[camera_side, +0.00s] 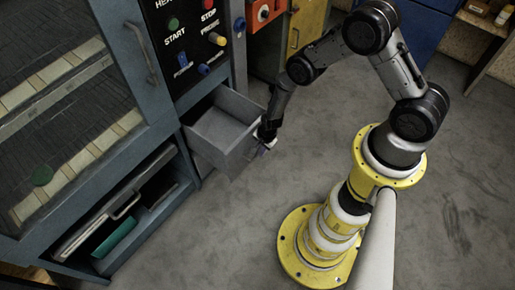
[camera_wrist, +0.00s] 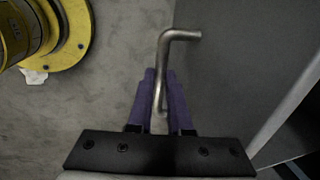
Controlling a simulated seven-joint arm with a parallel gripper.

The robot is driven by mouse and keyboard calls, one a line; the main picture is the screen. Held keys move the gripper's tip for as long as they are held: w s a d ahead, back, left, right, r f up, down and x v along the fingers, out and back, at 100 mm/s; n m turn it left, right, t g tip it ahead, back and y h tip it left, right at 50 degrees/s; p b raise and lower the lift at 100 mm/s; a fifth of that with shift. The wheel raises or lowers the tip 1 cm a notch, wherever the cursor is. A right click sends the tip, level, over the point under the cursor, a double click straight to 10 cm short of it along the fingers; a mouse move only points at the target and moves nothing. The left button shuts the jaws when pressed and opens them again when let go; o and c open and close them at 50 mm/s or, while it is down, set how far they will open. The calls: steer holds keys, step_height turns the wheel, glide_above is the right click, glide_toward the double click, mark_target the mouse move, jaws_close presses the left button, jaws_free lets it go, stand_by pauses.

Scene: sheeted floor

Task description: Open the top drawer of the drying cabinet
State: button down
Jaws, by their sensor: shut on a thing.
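The drying cabinet (camera_side: 168,112) stands at the left in the side view, with a control panel at its upper right. Its grey top drawer (camera_side: 222,150) is pulled out and its empty inside shows. My gripper (camera_side: 267,143) is at the drawer's front, at its right end. In the wrist view my gripper (camera_wrist: 160,88) has its two purple fingers on either side of the bent metal drawer handle (camera_wrist: 164,60) and is shut on it. The drawer front (camera_wrist: 235,60) is the dark grey face right of the handle.
Below the drawer, an open shelf holds a green item (camera_side: 114,238) and trays. Yellow (camera_side: 305,25) and blue (camera_side: 418,28) cabinets stand at the back. A wooden table (camera_side: 490,25) is at the upper right. The floor right of the drawer is clear up to my yellow base.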

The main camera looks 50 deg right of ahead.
steer(key=shift+s+a, duration=0.1)
steer(key=shift+s, duration=0.15)
steer(key=c, duration=0.8)
jaws_free()
steer(key=shift+c, duration=0.2)
steer(key=shift+w, duration=0.1)
steer(key=shift+r, duration=0.55)
step_height(320, 180, up, 12)
steer(key=s, duration=0.2)
steer(key=shift+s+r, duration=0.2)
steer(key=shift+s, duration=0.15)
